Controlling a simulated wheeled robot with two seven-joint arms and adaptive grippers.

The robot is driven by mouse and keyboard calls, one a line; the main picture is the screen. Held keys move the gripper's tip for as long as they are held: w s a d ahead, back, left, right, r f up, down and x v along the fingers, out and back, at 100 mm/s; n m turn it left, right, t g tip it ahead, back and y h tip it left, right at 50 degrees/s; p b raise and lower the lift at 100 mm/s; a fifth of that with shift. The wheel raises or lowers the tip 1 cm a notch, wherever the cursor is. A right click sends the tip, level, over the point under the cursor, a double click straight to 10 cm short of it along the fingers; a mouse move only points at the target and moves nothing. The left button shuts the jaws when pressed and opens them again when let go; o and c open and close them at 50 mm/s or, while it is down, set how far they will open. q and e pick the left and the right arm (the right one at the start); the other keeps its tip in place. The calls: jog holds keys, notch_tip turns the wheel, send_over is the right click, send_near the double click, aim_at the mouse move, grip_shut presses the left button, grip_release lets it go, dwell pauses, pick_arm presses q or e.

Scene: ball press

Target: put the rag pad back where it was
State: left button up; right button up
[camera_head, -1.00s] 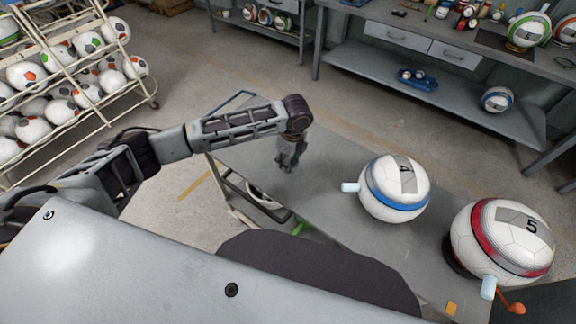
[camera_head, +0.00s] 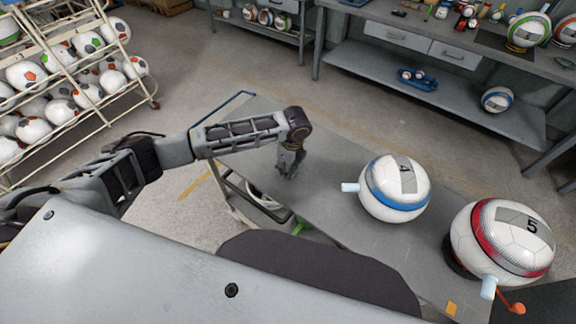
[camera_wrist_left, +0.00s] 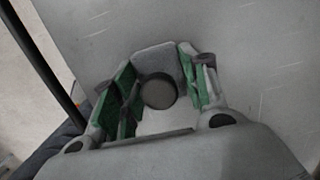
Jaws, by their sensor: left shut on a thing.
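My left gripper (camera_head: 288,174) points down over the left part of the grey bench top. In the left wrist view, the left gripper's green-lined fingers (camera_wrist_left: 158,90) are closed on the sides of a grey piece with a dark round top, which I take to be the rag pad (camera_wrist_left: 157,57). Its underside is hidden, so I cannot tell whether it touches the bench. In the head view the gripper hides the pad. My right gripper is not in view.
On the grey bench (camera_head: 335,190), a ball device with a blue band (camera_head: 393,190) stands right of the gripper, and one with a red band (camera_head: 500,240) stands farther right. The bench top between gripper and blue-banded device is clear. A ball rack (camera_head: 75,90) stands at left.

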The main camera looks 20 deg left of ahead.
pick_arm(q)
jog(key=shift+f, duration=0.1)
jog(key=o, duration=0.9)
jog(key=r, duration=0.4)
jog(key=d+r, duration=0.1)
jog(key=r, duration=0.7)
jog(key=shift+s+d+r, duration=0.1)
jog(key=shift+s+d, duration=0.05)
jog(key=shift+s, duration=0.1)
jog(key=shift+s, duration=0.1)
